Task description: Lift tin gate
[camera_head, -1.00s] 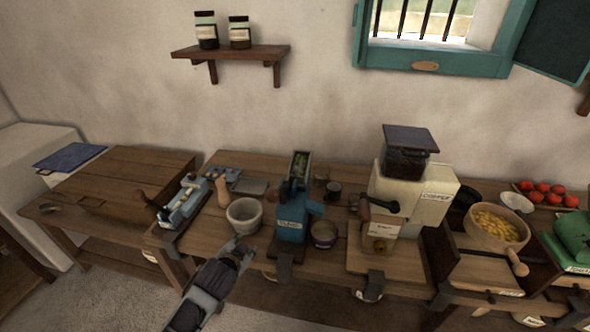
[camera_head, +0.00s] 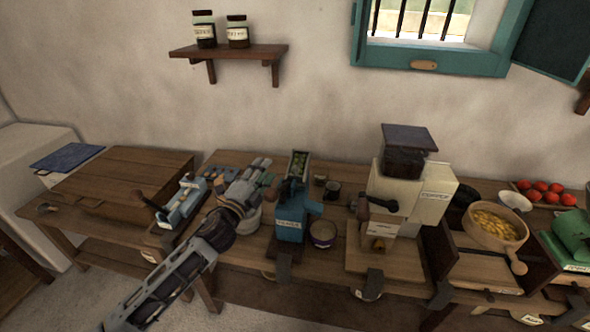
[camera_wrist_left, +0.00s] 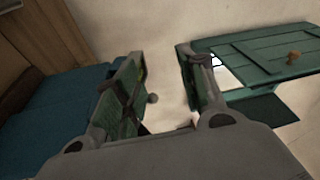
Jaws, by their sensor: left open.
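My left gripper (camera_head: 262,172) is open, its fingers pointing toward the wall over the pale bowl (camera_head: 252,218), which it partly hides. It is left of the blue machine (camera_head: 290,222), which has a green-filled hopper and a front label too small to read. In the left wrist view the open fingers (camera_wrist_left: 160,82) have pale wall between them and a blue surface (camera_wrist_left: 45,120) at left. I cannot pick out a part that is surely the tin gate. My right gripper is not in view.
A cream machine (camera_head: 428,200) with a dark hopper stands to the right. A blue-grey device (camera_head: 183,203) lies left of my arm. A small round tub (camera_head: 323,235) sits right of the blue machine. The wooden chest (camera_head: 120,183) is at far left.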

